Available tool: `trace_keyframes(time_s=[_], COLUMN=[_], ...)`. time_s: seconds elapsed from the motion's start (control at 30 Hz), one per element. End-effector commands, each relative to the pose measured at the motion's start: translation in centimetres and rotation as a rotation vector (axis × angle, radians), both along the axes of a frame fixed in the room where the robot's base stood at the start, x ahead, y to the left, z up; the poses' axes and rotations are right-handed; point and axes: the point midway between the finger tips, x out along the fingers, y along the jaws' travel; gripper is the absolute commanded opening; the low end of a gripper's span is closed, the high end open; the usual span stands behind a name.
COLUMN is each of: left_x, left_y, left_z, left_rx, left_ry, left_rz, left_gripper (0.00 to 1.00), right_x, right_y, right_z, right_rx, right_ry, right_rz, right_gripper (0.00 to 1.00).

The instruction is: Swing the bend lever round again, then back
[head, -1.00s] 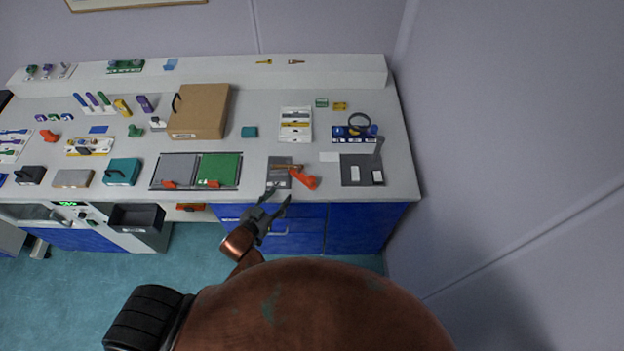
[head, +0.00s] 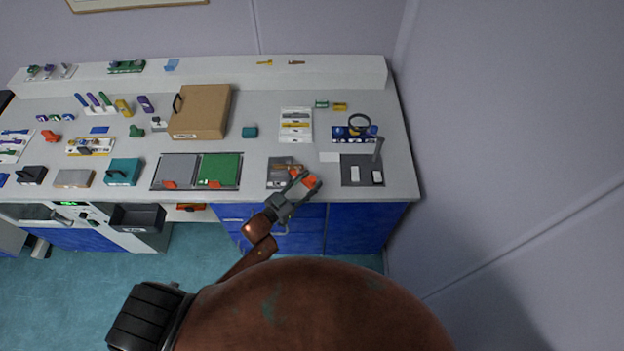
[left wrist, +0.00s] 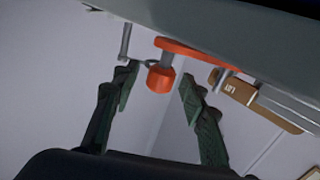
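The bend lever is an orange bar on a dark grey plate (head: 277,180) near the bench's front edge, right of the middle in the head view. My left gripper (head: 308,179) is at its front end, covering part of it. In the left wrist view the lever's orange bar (left wrist: 190,50) runs to a round orange knob (left wrist: 160,78). The knob is between the two open fingers of my left gripper (left wrist: 158,95), with a visible gap to the right finger. Whether the left finger touches it I cannot tell. My right gripper is not in view.
A grey and green panel pair (head: 219,169) lies to the left. A white tray (head: 296,125) is behind. A wall closes off the right side.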

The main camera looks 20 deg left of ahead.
Motion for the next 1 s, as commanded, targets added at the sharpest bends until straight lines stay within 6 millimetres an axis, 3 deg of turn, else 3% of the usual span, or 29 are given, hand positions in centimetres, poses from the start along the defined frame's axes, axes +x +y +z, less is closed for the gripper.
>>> trace_keyframes(time_s=[0.17,0.43,1.0], left_x=[1.13,1.25,1.24], left_y=[-0.62,-0.69,-0.65], left_z=[-0.05,-0.05,-0.04], left_rx=[0.001,0.001,0.002], left_ry=[0.002,0.002,0.001], left_rz=[0.001,0.001,0.001], left_gripper=[0.40,0.40,0.01], right_x=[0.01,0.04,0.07], right_y=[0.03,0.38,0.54], right_z=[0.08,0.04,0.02], right_rx=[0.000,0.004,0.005], right_ry=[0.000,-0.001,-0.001], right_rz=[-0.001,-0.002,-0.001], right_gripper=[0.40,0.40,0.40])
